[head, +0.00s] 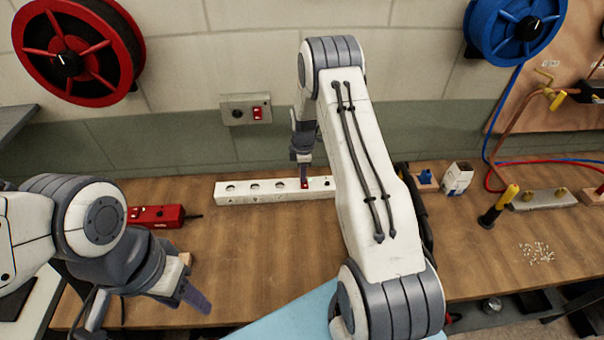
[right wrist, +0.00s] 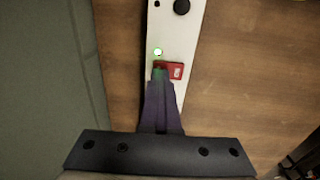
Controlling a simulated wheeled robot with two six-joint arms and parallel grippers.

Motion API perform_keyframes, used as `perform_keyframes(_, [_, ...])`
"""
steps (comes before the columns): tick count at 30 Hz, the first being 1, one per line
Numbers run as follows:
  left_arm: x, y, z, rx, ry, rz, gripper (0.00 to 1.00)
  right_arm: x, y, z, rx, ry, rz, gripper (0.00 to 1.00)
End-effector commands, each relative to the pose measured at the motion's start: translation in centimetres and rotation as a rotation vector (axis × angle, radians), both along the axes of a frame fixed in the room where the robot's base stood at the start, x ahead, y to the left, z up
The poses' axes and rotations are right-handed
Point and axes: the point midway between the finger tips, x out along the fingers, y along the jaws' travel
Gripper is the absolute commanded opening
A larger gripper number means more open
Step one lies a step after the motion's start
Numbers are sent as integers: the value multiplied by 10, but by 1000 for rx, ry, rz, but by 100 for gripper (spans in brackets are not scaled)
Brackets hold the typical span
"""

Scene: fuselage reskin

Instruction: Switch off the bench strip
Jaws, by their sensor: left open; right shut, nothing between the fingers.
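The bench strip (head: 262,190) is a long white bar with several round sockets, lying along the back of the bench. Its red switch (head: 305,184) is toward the right of the strip; it also shows in the right wrist view (right wrist: 176,71), partly covered by my fingertips. A small green light (right wrist: 157,52) glows beside the switch. My right gripper (head: 304,178) is shut and empty, pointing down with its tips at the red switch; in the right wrist view the tips look on or just above it. My left gripper (head: 190,295) is open and empty over the bench's left front.
A wall plate with a red switch (head: 257,113) is above the strip. A red tool (head: 155,216) lies left of it. A white box (head: 457,178), a yellow-handled tool (head: 499,205) and scattered small pieces (head: 537,252) are at right. The bench middle is clear.

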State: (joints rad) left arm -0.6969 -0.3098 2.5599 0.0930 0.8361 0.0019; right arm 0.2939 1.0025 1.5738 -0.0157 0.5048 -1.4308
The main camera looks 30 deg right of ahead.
Motion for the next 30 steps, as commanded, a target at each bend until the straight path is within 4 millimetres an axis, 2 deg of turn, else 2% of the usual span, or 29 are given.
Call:
perform_keyframes(1, [0,0,1,0,0,0,50,-13,6,-7,11,33,1,0])
perform_keyframes(3, [0,0,2,0,0,0,50,-16,7,-7,12,34,1,0])
perform_keyframes(16, [0,0,5,0,0,-1,50,-18,8,-3,11,35,1,0])
perform_keyframes(20, [0,0,17,0,0,-3,50,-16,10,16,9,29,5,0])
perform_keyframes(24, [0,0,37,0,-1,-6,50,-12,15,47,7,21,11,0])
perform_keyframes(26, [0,0,21,-1,-2,-5,50,-11,14,49,5,15,10,0])
perform_keyframes(30, [0,0,9,1,1,-3,50,-11,15,78,4,11,10,0])
